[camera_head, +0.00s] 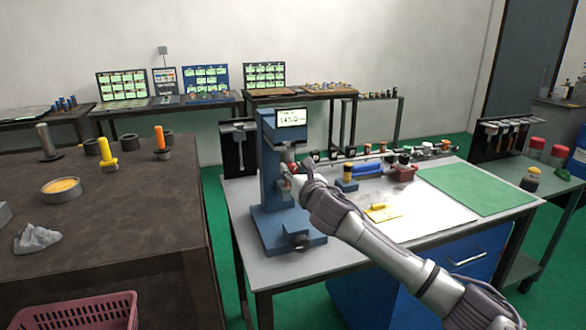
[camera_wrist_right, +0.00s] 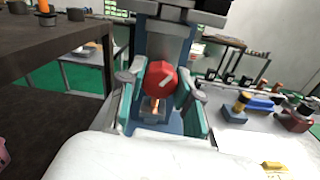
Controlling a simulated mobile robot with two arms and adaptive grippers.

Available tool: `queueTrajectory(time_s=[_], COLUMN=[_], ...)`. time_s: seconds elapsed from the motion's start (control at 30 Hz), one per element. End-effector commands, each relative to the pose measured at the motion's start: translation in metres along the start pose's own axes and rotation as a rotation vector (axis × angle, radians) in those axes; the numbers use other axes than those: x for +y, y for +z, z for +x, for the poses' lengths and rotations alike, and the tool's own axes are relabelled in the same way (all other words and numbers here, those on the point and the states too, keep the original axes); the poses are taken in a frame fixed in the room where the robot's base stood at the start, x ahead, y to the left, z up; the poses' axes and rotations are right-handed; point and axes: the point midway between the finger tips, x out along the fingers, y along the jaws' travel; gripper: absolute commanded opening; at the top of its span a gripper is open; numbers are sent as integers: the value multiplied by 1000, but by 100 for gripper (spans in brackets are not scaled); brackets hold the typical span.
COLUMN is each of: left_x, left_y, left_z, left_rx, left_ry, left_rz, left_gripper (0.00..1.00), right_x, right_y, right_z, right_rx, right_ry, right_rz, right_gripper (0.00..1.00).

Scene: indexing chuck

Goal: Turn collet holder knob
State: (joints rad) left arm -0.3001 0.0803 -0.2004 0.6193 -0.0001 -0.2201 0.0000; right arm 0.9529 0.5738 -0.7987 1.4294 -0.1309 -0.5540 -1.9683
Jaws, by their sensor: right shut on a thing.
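The blue collet holder machine (camera_head: 268,165) stands upright on the light worktable, with a small screen on top. Its red knob (camera_wrist_right: 162,78) carries a white mark and sits at the front of the blue column in the right wrist view. My right gripper (camera_head: 290,180) reaches in from the right at the column's front. In the right wrist view its teal-padded fingers (camera_wrist_right: 160,92) stand on either side of the knob and are closed on it. In the head view the gripper hides most of the knob. My left gripper is not in view.
A green mat (camera_head: 475,190) lies at the right of the worktable. A yellow piece (camera_head: 382,212) and several small fixtures stand near the arm. A dark table (camera_head: 130,215) with colored-handled tools is at the left, across a gap of green floor.

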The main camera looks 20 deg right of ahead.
Motion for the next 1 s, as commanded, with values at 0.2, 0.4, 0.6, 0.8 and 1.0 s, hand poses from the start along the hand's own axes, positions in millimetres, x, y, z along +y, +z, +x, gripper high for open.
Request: queueTrajectory(time_s=[0.2, 0.4, 0.6, 0.8, 1.0], left_x=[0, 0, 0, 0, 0], left_y=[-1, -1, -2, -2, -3], left_z=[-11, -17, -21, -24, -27], left_rx=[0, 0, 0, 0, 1], left_ry=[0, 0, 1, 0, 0], left_rz=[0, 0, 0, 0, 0], left_gripper=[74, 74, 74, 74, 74], right_x=[0, 0, 0, 0, 0], right_y=[0, 0, -1, -1, -2], right_z=[0, 0, 0, 0, 0], right_rx=[-6, -14, -23, -31, -39], right_ry=[-2, -2, -4, -4, -6], right_rz=[204, 394, 585, 774, 965], right_gripper=[0, 0, 0, 0, 0])
